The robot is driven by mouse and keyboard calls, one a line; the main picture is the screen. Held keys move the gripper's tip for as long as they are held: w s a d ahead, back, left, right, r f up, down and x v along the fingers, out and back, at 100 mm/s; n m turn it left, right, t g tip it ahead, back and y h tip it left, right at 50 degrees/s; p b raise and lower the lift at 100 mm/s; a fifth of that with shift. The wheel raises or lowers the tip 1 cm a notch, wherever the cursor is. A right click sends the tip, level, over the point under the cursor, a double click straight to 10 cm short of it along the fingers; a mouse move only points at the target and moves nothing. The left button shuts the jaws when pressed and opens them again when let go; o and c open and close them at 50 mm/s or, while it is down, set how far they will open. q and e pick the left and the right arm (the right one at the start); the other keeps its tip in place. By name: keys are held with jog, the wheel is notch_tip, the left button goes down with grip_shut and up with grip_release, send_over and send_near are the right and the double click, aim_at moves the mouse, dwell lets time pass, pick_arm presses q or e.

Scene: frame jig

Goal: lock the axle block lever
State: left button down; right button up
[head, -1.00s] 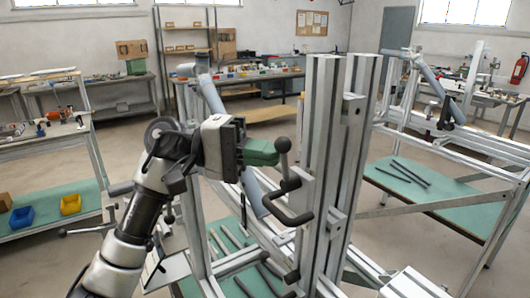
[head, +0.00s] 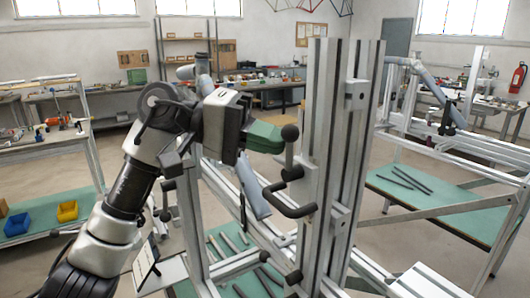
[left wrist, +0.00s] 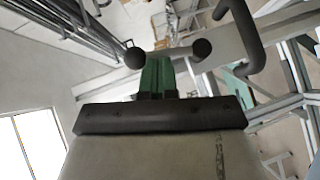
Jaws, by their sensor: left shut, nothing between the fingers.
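A lever (head: 289,155) with a black ball knob (head: 290,132) stands upright on the near side of the tall aluminium frame post (head: 320,150). A bent black handle (head: 290,210) is just below it. My left gripper (head: 280,140) has green fingers, shut and empty. Its tips are close beside the ball knob from the left; whether they touch it I cannot tell. In the left wrist view the closed green fingers (left wrist: 157,72) lie between two black balls (left wrist: 134,57) (left wrist: 202,47). The lever's pivot is hard to make out. My right gripper is not in view.
Another slotted post (head: 360,150) stands right beside the first. A grey-blue tube (head: 252,190) runs below my gripper. Green shelves with dark rods (head: 400,178) lie at the right. Open floor (head: 120,155) shows at the left, near a workbench.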

aim_at(297, 173)
pick_arm(q)
jog(key=shift+s+d+f+m+t+y+b, duration=0.1)
jog(key=shift+s+d+m+t+y+b, duration=0.25)
jog(key=shift+s+m+y+b, duration=0.3)
jog(key=shift+s+d+m+t+y+b, duration=0.2)
jog(key=shift+m+t+y+b, duration=0.15)
jog(key=shift+t+y+b, duration=0.15)
jog(key=shift+s+d+m+t+y+b, duration=0.45)
jog(key=shift+s+m+t+y, duration=0.3)
jog(key=shift+t+y, duration=0.25)
jog(key=shift+s+d+f+m+t+y, duration=0.25)
jog(key=shift+s+m+t+y, duration=0.25)
jog(key=shift+t+y, duration=0.3)
jog(key=shift+s+d+f+m+b, duration=0.1)
jog(key=shift+d+f+m+b, duration=0.05)
jog(key=shift+m+b, duration=0.15)
jog(key=shift+s+d+f+b, duration=0.25)
jog(key=shift+s+f+b, duration=0.2)
jog(key=shift+f, duration=0.25)
